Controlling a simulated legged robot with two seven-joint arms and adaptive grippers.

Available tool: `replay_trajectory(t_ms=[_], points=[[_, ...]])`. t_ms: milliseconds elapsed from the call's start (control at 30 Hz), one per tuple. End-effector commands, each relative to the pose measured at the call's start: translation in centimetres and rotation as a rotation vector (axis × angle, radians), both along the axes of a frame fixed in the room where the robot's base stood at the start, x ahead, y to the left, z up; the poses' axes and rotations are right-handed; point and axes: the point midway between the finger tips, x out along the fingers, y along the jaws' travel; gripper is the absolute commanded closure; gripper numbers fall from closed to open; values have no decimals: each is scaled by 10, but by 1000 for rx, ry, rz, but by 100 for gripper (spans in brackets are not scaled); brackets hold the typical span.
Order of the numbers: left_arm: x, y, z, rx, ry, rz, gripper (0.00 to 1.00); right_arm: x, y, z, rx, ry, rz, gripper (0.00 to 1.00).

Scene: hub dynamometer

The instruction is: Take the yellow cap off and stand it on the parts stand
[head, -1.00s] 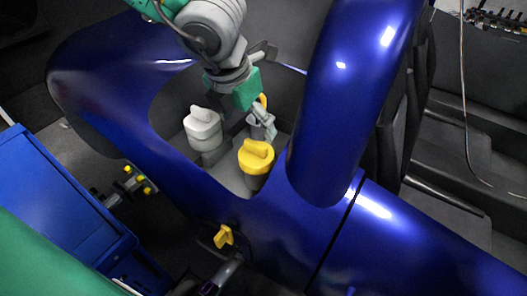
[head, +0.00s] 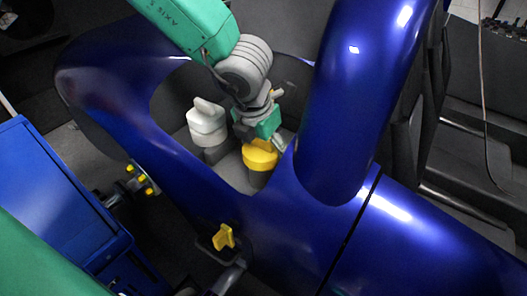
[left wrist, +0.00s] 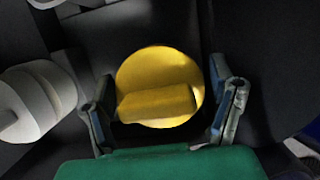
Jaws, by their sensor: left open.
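The yellow cap (head: 259,158) is round with a raised bar across its top. It sits on a grey neck in the recess of the blue body. My left gripper (head: 265,139) is just above it and hides part of its far side. In the left wrist view the cap (left wrist: 155,75) lies between the two fingers of the open gripper (left wrist: 165,100), with a visible gap on the right. The bar runs roughly from finger to finger. I cannot make out a parts stand for certain. My right gripper is not in view.
A white cap (head: 206,118) on a similar neck stands left of the yellow one and also shows in the left wrist view (left wrist: 35,98). The thick blue arch (head: 350,100) rises close on the right. A blue cabinet (head: 50,205) stands at the left. A yellow handle (head: 223,237) sits in front.

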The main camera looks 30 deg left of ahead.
Motion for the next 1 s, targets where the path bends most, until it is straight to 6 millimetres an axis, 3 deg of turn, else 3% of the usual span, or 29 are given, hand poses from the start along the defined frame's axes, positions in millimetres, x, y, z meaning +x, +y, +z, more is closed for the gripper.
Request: replay_trajectory(t_ms=[100,200,233,667,767,1000], points=[[0,1,2,-1,-1,1,22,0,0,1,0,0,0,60],[0,1,2,-1,-1,1,58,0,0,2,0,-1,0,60],[0,1,2,-1,-1,1,63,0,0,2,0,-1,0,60],[0,1,9,-2,0,1,63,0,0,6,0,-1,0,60],[1,0,26,-3,-3,1,63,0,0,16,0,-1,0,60],[1,0,92,-3,-5,1,63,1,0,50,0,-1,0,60]])
